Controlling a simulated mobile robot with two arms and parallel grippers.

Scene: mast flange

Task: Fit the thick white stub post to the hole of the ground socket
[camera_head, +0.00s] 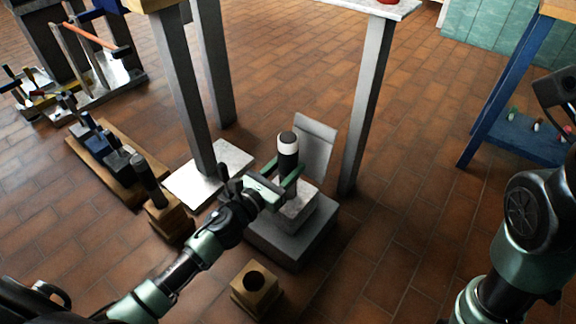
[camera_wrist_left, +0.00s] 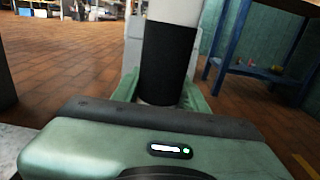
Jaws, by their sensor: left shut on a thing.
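The thick white stub post (camera_head: 288,152) stands about upright, with a dark top and a wide black band. My left gripper (camera_head: 284,182) is shut around it, one green finger on each side. In the left wrist view the post (camera_wrist_left: 168,60) rises between the fingers, white above and below the black band. Below it is a stepped grey block (camera_head: 290,240) with a pale top; I cannot tell whether the post touches it. A tan block with a round dark hole (camera_head: 255,287), likely the ground socket, sits on the floor nearer me, empty.
A table's grey legs (camera_head: 367,105) stand behind and beside the post. A wooden rack (camera_head: 105,165) with dark posts lies to the left, near a pale base plate (camera_head: 210,174). A blue bench (camera_head: 510,90) stands at right. Tiled floor right of the grey block is clear.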

